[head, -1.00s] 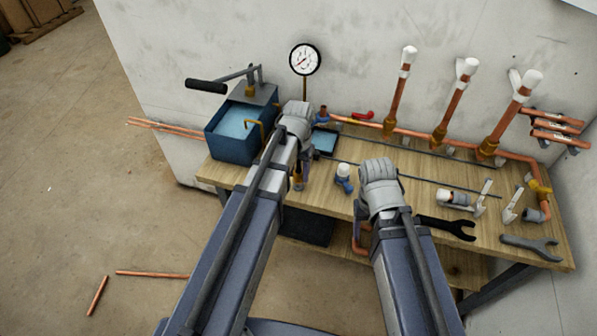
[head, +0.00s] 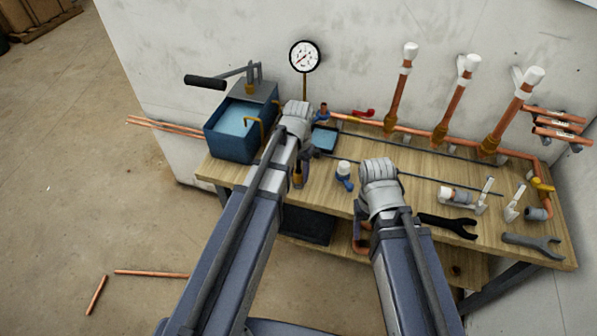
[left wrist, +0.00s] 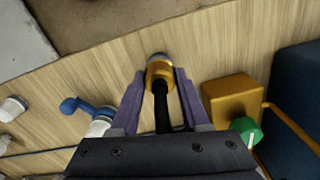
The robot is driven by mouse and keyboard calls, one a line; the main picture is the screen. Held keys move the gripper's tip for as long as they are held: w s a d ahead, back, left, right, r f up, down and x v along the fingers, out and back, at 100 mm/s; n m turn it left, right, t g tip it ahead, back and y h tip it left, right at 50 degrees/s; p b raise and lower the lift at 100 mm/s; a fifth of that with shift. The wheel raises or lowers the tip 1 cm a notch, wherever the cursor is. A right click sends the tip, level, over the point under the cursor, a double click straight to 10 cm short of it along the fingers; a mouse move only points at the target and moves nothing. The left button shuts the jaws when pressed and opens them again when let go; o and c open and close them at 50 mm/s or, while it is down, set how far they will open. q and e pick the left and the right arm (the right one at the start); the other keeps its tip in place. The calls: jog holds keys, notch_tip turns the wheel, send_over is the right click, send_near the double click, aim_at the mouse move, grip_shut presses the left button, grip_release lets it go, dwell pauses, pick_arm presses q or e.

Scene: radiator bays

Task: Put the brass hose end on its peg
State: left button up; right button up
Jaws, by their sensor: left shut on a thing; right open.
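The brass hose end (left wrist: 159,74) is between the purple fingers of my left gripper (left wrist: 160,82) in the left wrist view, with a black hose running back from it. The left gripper is shut on it, above the wooden bench top. In the head view the hose end (head: 298,179) shows small below my left wrist, near the bench's front edge. I cannot make out its peg in either view. My right gripper (head: 379,172) is over the front middle of the bench, open; its wrist hides the fingertips.
A blue water tank (head: 232,140) with a pump lever stands at the bench's left end. A brass block (left wrist: 231,99) with a green knob (left wrist: 245,130) is close beside my left gripper. Pipes, a gauge (head: 305,57) and wrenches (head: 447,226) surround.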

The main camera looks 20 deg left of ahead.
pick_arm(q)
jog(key=shift+f+b, duration=0.35)
jog(key=shift+f, duration=0.05)
jog(key=o, duration=1.1)
jog(key=shift+o, duration=0.2)
jog(key=shift+r, duration=0.1)
notch_tip(320, 180, up, 8)
jog(key=p, duration=0.8)
jog(key=s+d+m+y, duration=0.1)
jog(key=s+d, duration=0.9)
jog(key=s, duration=0.4)
jog(key=shift+s+d, duration=0.15)
jog(key=shift+d, duration=0.2)
